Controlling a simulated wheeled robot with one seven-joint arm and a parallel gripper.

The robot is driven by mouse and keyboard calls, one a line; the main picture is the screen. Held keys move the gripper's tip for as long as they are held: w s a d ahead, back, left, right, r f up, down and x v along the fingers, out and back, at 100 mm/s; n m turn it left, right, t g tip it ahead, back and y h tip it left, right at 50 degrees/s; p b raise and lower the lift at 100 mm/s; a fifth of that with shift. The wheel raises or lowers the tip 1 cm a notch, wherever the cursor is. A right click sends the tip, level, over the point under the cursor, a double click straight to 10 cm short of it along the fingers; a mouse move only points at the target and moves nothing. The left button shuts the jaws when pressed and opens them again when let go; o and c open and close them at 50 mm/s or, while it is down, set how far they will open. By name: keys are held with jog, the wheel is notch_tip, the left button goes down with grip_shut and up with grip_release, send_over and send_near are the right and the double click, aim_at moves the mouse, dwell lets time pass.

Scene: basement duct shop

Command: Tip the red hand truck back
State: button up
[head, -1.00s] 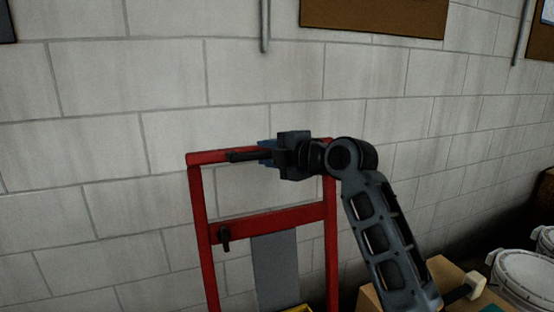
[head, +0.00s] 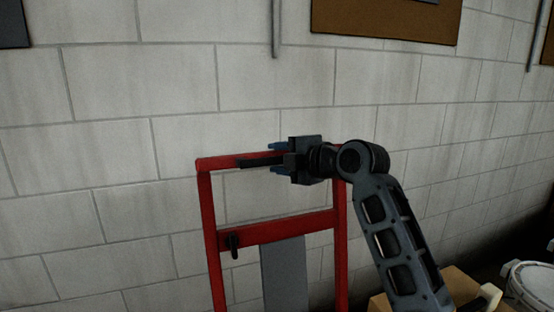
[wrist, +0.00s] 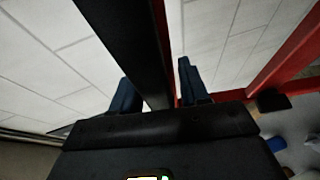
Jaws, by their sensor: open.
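The red hand truck (head: 210,240) stands upright by the block wall, its tubular frame and crossbar visible and its lower part out of frame. A black grip (head: 258,161) lies along its top bar. My gripper (head: 278,158) is at the right part of this grip, with its blue fingers apart, one above and one below it in the head view. In the wrist view the black grip (wrist: 128,40) runs between the two fingers (wrist: 158,88), with a gap visible beside it. I cannot tell if either finger touches it. A small black knob (head: 233,244) sits on the crossbar.
The pale block wall (head: 110,110) is close behind the truck. A cardboard box (head: 458,287) and a white-lidded bucket (head: 530,285) stand at lower right. A brown board (head: 385,22) hangs above.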

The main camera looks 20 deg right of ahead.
jog(key=b+v, duration=0.1)
jog(key=v, duration=0.6)
jog(key=shift+f, duration=0.1)
